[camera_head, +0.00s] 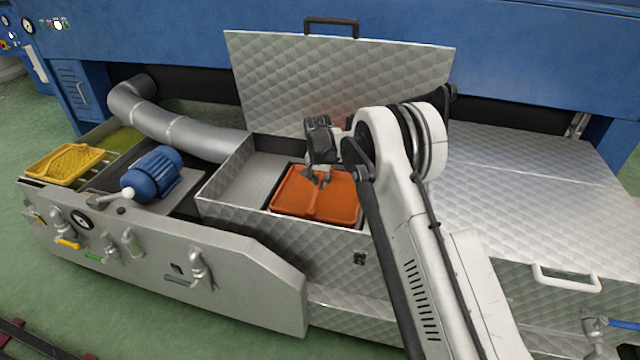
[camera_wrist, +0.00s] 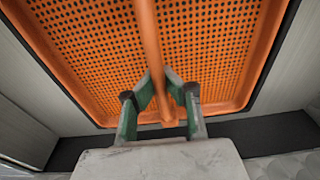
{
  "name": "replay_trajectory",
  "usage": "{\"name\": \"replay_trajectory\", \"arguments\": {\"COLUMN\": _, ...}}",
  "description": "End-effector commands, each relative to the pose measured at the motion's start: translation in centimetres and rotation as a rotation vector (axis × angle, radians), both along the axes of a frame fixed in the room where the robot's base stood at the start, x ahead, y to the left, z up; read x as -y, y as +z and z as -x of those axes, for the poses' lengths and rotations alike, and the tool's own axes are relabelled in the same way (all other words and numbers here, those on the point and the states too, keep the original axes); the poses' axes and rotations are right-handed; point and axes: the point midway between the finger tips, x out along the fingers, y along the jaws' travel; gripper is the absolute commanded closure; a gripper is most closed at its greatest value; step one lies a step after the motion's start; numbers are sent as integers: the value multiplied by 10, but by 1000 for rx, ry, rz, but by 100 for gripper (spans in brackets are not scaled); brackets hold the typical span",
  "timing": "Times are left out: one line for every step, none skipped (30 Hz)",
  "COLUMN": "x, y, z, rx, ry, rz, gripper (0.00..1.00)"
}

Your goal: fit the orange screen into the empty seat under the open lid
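The orange screen (camera_head: 335,203), a perforated tray with a raised central bar, lies roughly level within the opening under the open lid (camera_head: 340,85). In the wrist view the screen (camera_wrist: 95,60) has its bar running between my fingers. My gripper (camera_head: 317,182) is over the screen's middle, and in the wrist view my gripper (camera_wrist: 159,78) has its fingertips closed in against both sides of the bar. A dark seat edge (camera_wrist: 265,128) shows along the screen's right and near sides. I cannot tell whether the screen is fully down in the seat.
A bare metal compartment (camera_head: 246,183) lies left of the screen. A blue motor (camera_head: 152,173), a grey pipe (camera_head: 180,130) and a yellow tray (camera_head: 62,165) are further left. The lid stands upright behind my gripper. A flat metal cover (camera_head: 540,190) extends right.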

Motion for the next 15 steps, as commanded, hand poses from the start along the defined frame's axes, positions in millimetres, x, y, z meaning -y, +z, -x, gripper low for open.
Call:
{"name": "replay_trajectory", "arguments": {"x": 0, "y": -1, "z": 0, "rx": 0, "ry": 0, "rz": 0, "gripper": 100}}
{"name": "replay_trajectory", "arguments": {"x": 0, "y": -1, "z": 0, "rx": 0, "ry": 0, "rz": 0, "gripper": 100}}
{"name": "replay_trajectory", "arguments": {"x": 0, "y": -2, "z": 0, "rx": 0, "ry": 0, "rz": 0, "gripper": 100}}
{"name": "replay_trajectory", "arguments": {"x": 0, "y": -2, "z": 0, "rx": 0, "ry": 0, "rz": 0, "gripper": 100}}
{"name": "replay_trajectory", "arguments": {"x": 0, "y": -2, "z": 0, "rx": 0, "ry": 0, "rz": 0, "gripper": 100}}
{"name": "replay_trajectory", "arguments": {"x": 0, "y": -2, "z": 0, "rx": 0, "ry": 0, "rz": 0, "gripper": 100}}
{"name": "replay_trajectory", "arguments": {"x": 0, "y": -2, "z": 0, "rx": 0, "ry": 0, "rz": 0, "gripper": 100}}
{"name": "replay_trajectory", "arguments": {"x": 0, "y": -2, "z": 0, "rx": 0, "ry": 0, "rz": 0, "gripper": 100}}
{"name": "replay_trajectory", "arguments": {"x": 0, "y": -2, "z": 0, "rx": 0, "ry": 0, "rz": 0, "gripper": 100}}
{"name": "replay_trajectory", "arguments": {"x": 0, "y": -2, "z": 0, "rx": 0, "ry": 0, "rz": 0, "gripper": 100}}
{"name": "replay_trajectory", "arguments": {"x": 0, "y": -2, "z": 0, "rx": 0, "ry": 0, "rz": 0, "gripper": 100}}
{"name": "replay_trajectory", "arguments": {"x": 0, "y": -2, "z": 0, "rx": 0, "ry": 0, "rz": 0, "gripper": 92}}
{"name": "replay_trajectory", "arguments": {"x": 0, "y": -2, "z": 0, "rx": 0, "ry": 0, "rz": 0, "gripper": 88}}
{"name": "replay_trajectory", "arguments": {"x": 0, "y": -2, "z": 0, "rx": 0, "ry": 0, "rz": 0, "gripper": 84}}
{"name": "replay_trajectory", "arguments": {"x": 0, "y": -2, "z": 0, "rx": 0, "ry": 0, "rz": 0, "gripper": 79}}
